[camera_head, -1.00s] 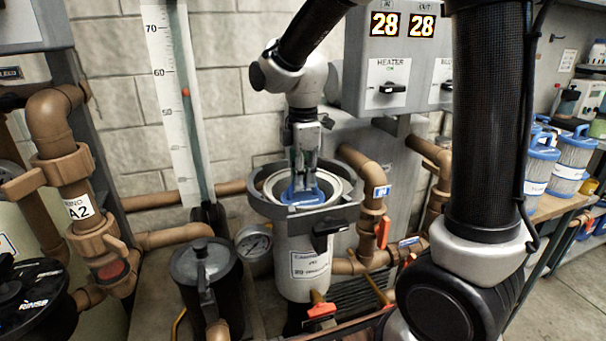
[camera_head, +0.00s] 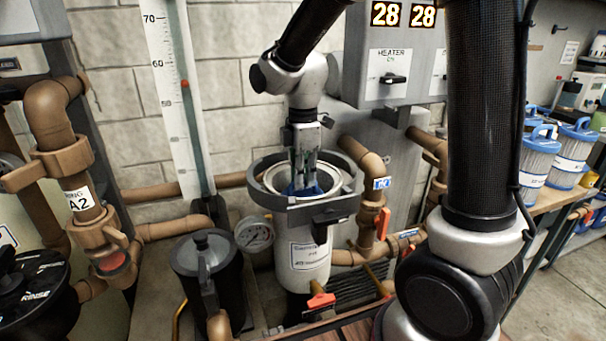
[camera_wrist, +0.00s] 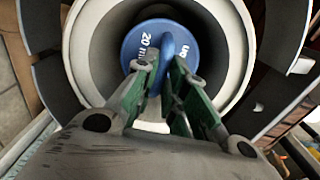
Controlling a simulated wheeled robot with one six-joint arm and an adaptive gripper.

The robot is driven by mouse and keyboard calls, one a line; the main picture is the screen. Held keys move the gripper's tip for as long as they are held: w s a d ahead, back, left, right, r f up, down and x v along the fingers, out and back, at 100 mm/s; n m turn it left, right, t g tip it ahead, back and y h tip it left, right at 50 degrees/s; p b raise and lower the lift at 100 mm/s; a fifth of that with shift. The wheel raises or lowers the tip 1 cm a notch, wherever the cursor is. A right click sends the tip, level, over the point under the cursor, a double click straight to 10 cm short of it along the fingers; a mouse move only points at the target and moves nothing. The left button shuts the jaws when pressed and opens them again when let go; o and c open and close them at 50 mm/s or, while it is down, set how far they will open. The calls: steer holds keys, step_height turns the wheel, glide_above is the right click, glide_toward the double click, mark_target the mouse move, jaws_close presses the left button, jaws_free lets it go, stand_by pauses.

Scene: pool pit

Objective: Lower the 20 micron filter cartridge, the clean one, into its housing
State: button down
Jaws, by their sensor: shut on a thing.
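The 20 micron filter cartridge shows its round blue end cap, marked "20", in the wrist view (camera_wrist: 133,42). My gripper (camera_wrist: 170,78) is shut on the cap's blue handle. The cartridge is inside the open mouth of the white housing (camera_head: 308,262), and its body is hidden by the housing wall. In the wrist view the cap sits below the pale rim (camera_wrist: 82,42), with a gap visible around it. In the head view my gripper (camera_head: 305,182) points straight down into the housing, and only a little blue shows between its fingers.
A grey clamp ring (camera_head: 262,202) surrounds the housing mouth. A black lidded canister (camera_head: 207,275) and a pressure gauge (camera_head: 254,234) stand to its left. Brown pipes with orange-handled valves (camera_head: 382,223) run at its right. Other blue-capped cartridges (camera_head: 541,158) stand on the bench at right.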

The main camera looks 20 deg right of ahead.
steer(key=c, duration=1.4)
jaws_free()
steer(key=shift+o, duration=0.2)
step_height(320, 180, up, 12)
stand_by(0.4)
stand_by(0.4)
